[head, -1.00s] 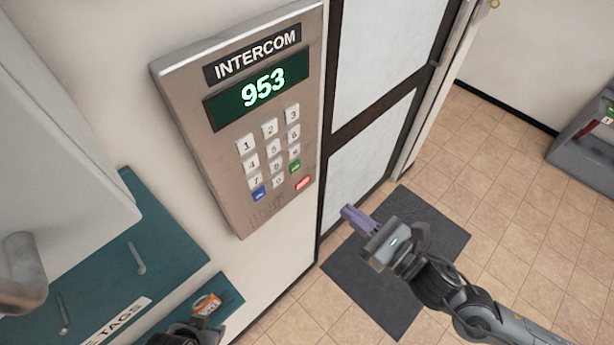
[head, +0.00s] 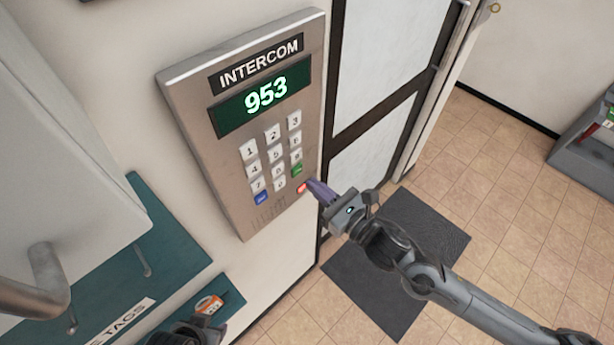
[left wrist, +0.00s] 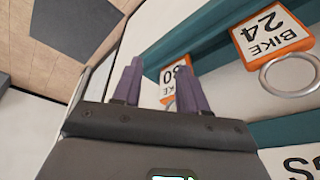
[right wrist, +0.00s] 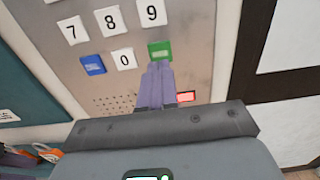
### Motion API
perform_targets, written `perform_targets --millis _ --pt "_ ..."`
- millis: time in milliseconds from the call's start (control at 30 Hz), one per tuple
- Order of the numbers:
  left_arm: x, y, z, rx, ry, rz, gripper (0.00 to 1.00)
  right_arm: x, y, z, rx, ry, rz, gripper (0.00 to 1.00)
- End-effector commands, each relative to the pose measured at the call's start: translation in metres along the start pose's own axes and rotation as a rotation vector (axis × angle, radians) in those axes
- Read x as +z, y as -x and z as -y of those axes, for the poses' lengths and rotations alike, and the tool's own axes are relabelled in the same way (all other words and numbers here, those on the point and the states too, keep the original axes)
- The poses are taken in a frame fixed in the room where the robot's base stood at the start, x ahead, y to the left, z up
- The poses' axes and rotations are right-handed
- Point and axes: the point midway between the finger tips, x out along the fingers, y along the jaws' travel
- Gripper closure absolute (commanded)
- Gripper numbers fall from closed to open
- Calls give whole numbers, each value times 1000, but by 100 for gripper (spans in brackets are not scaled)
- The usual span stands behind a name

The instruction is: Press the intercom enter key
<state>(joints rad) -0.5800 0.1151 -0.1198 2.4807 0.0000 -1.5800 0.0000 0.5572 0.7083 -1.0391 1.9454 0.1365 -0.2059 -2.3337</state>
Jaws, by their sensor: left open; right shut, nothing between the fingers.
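The intercom (head: 225,180) is a grey metal wall panel with a lit display (head: 262,97) reading 953. Below its number keys are a blue key (head: 261,198), a green key (head: 297,169) and a red key (head: 301,188). The key labels are too small to read. My right gripper (head: 310,184) is shut and empty, its purple fingertips beside the red key. In the right wrist view its fingertips (right wrist: 160,66) appear just below the green key (right wrist: 160,50), left of the red key (right wrist: 186,97); contact cannot be told. My left gripper (left wrist: 160,64) is open, low beside the tags.
A teal board (head: 150,250) with hooks is left of the intercom. An orange-edged tag (head: 209,305) shows near my left gripper; a BIKE 24 tag (left wrist: 270,35) hangs in the left wrist view. A framed door (head: 385,60) and dark mat (head: 400,260) are to the right.

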Motion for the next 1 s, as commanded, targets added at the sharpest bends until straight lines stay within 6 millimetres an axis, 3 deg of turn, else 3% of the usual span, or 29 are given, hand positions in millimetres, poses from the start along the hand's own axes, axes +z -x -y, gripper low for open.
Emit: perform_targets --millis 233,733,1000 --pt "-1 4 2 -7 -8 1 57 0 -28 0 0 0 -1 100" --pt "-1 4 2 -5 -7 1 57 -1 -35 0 0 0 -1 100" --pt "3 -12 0 0 1 0 57 -3 -53 0 0 0 0 100"
